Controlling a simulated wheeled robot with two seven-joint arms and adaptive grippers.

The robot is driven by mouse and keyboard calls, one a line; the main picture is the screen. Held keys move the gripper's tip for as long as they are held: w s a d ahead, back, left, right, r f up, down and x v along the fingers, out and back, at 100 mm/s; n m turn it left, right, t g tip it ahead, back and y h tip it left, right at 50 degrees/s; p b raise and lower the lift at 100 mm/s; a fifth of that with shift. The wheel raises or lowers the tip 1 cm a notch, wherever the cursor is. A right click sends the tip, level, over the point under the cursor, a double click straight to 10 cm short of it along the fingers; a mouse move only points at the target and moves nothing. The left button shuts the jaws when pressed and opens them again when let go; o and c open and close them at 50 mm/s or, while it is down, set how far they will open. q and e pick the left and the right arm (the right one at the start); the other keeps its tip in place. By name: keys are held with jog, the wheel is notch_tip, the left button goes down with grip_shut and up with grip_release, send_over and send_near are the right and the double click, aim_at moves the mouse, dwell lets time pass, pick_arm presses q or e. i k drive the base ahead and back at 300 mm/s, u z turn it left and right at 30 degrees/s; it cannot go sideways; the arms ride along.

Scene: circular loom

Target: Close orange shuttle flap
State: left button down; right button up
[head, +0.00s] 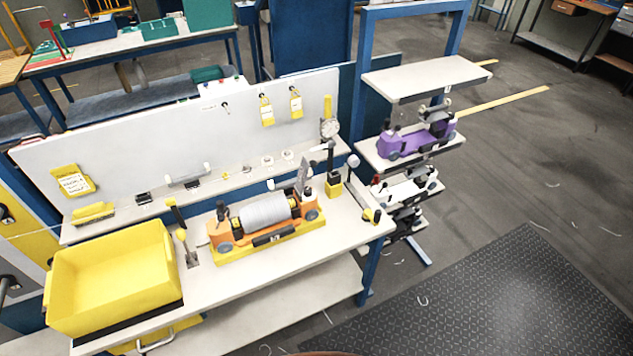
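The orange shuttle (222,232) lies on a yellow base on the white workbench, with a large grey spool (265,211) in it. A thin grey upright plate (302,177) stands at the shuttle's far right end. It may be the raised flap, but at this size I cannot tell for sure. A dark latch-like bar (273,237) is on the shuttle's front side. Neither of my grippers is in view.
A yellow bin (115,272) stands at the bench's left end. A dial gauge stand (333,185) is right of the shuttle. A purple shuttle (410,142) sits on a shelf rack farther right.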

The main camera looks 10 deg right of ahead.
aim_at(303, 167)
jog(key=z, duration=2)
jog(key=i, duration=0.9)
